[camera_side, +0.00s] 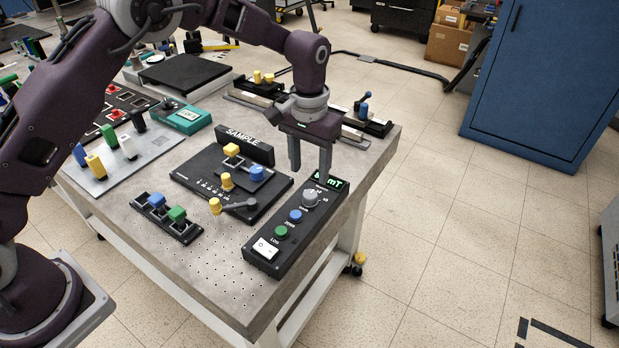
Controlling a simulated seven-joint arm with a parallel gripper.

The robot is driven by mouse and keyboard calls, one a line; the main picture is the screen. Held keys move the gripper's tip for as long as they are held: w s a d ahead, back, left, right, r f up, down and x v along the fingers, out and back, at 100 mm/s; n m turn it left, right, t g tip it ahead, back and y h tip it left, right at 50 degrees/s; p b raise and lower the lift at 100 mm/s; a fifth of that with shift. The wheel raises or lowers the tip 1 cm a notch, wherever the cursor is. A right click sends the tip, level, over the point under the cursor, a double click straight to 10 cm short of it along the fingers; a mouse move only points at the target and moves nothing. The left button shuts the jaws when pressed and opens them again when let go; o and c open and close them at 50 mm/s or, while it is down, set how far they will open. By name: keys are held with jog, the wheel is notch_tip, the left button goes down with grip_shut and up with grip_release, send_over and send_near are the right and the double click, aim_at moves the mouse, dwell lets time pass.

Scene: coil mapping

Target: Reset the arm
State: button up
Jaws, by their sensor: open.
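My gripper (309,166) points down over the right part of the grey table (225,275). Its two dark fingers are apart with nothing between them. The right fingertip is by the display end of a black control box (262,252), which has a grey knob (311,198), a blue button (295,215), a green button (281,231) and a white switch (265,247). I cannot tell whether the finger touches the box. The left finger hangs just right of the black SAMPLE unit (243,143).
A black rack with blue and green plugs (167,219) stands at the front left. A light panel with coloured knobs (103,184) and a teal box (183,117) lie farther left. Rail stages (371,124) stand behind my gripper. The table's front corner is clear. A blue cabinet (533,85) stands off the table.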

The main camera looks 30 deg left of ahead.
jog(key=shift+r, duration=0.1)
jog(key=s+a+r+t, duration=0.2)
jog(key=s+a+r, duration=0.1)
jog(key=s+r, duration=0.6)
jog(key=s+a+r+t, duration=0.1)
jog(key=s+a+r, duration=0.4)
jog(key=r, duration=0.6)
jog(key=s+a+f+t, duration=0.1)
jog(key=s+a+t, duration=0.1)
jog(key=s, duration=1.7)
jog(key=shift+f+t, duration=0.2)
jog(key=shift+t, duration=0.1)
jog(key=shift+a, duration=0.1)
